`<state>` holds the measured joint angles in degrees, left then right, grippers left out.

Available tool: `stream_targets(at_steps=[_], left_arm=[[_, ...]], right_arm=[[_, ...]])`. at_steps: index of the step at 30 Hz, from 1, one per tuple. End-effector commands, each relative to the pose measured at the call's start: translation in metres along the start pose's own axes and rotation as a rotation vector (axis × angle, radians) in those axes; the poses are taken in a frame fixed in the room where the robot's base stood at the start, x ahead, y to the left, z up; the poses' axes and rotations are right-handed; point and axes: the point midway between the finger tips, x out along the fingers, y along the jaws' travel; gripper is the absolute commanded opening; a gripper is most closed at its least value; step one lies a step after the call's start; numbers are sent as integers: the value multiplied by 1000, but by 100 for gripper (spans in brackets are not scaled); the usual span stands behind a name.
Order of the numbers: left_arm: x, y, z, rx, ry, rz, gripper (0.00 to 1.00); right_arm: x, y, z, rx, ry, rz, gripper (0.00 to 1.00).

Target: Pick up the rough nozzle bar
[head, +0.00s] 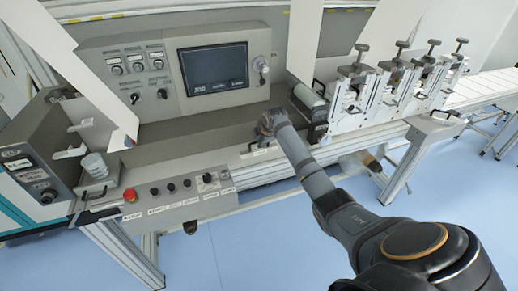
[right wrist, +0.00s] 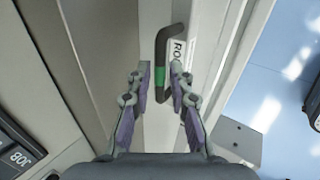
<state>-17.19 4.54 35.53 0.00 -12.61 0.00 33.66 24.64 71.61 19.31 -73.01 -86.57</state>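A black handle with a green band (right wrist: 160,62) stands on a pale bar (right wrist: 203,35) in the right wrist view. A white label beside it reads "RO", the rest hidden; it appears to be the rough nozzle bar. My right gripper (right wrist: 161,85) is open, with one finger on each side of the green band. I cannot tell whether either finger touches it. In the head view my right gripper (head: 268,124) is over the machine's front ledge, its fingers hard to make out. A small white label (head: 262,151) shows just below it. My left gripper is not in view.
A control panel with a screen (head: 213,69) stands behind the ledge. A roller (head: 310,101) and several clamp stations (head: 355,92) are to the right. A button box with a red stop button (head: 130,195) is at front left. A white sheet (head: 88,75) hangs at left.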

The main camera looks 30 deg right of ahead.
Motion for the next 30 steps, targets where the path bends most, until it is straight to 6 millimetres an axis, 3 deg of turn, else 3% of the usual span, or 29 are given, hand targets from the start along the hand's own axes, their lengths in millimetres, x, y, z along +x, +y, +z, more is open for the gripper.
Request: stream_targets(at_steps=[4, 11, 16, 30], left_arm=[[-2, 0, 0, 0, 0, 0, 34], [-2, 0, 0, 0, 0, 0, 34], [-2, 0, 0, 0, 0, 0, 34], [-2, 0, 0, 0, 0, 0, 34]], right_arm=[[15, 0, 1, 1, -1, -1, 21], [18, -1, 1, -1, -2, 1, 21], [18, -1, 1, 0, -2, 0, 0], [17, -1, 1, 0, -1, 0, 0]])
